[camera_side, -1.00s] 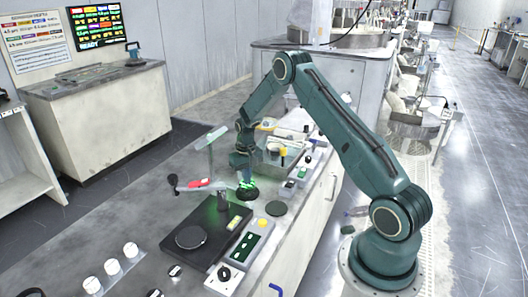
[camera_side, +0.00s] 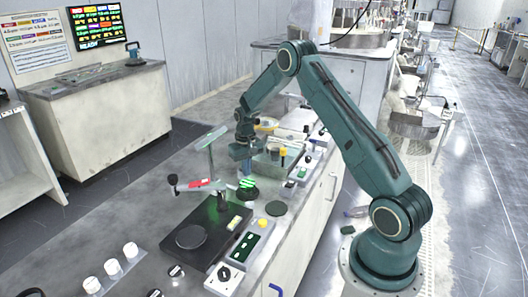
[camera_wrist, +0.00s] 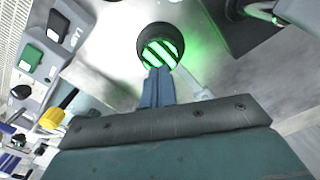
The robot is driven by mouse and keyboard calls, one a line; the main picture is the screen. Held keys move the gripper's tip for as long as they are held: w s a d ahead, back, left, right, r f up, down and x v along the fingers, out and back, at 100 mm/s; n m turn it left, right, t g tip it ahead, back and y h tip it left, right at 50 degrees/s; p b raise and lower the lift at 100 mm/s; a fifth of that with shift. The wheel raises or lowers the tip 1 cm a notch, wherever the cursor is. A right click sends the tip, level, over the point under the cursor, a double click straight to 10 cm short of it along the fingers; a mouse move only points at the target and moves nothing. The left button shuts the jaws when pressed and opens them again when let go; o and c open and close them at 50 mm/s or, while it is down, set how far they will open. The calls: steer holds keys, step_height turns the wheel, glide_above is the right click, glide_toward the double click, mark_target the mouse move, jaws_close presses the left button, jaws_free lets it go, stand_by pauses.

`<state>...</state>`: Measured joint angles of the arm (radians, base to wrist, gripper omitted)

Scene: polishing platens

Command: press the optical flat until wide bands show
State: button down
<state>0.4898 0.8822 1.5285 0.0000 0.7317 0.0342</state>
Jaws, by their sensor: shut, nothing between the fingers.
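The optical flat (camera_side: 248,194) is a small round piece in a dark ring on the bench, lit green. In the wrist view its face (camera_wrist: 160,53) shows a few wide, slanted bright green bands with dark gaps. My gripper (camera_side: 246,175) is above the flat and appears apart from it. In the wrist view its shut fingers (camera_wrist: 158,72) overlap the near edge of the flat, with nothing held between them. The small part of the face behind the fingertips is hidden.
A black plate with a round disc (camera_side: 192,236) lies in front of the flat. A lamp stand (camera_side: 210,160) and a red-handled tool (camera_side: 200,184) are to its left.

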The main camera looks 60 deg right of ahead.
mark_target(247, 183)
steer(key=shift+r, duration=1.65)
steer(key=s+a+r+n+t, duration=0.1)
steer(key=s+a+r, duration=0.3)
steer(key=a+r, duration=0.5)
steer(key=s+a+r+n+t, duration=0.2)
steer(key=s+a+r, duration=0.3)
steer(key=r, duration=0.7)
steer(key=s+a+r+n+t, duration=0.1)
steer(key=s+a, duration=0.4)
steer(key=s, duration=0.5)
steer(key=s+a+r+n+t, duration=0.1)
steer(key=s+a+r+n, duration=0.1)
steer(key=s+a, duration=0.4)
steer(key=shift+s+r+t, duration=0.3)
steer(key=shift+s+r, duration=0.45)
steer(key=shift+s, duration=1.35)
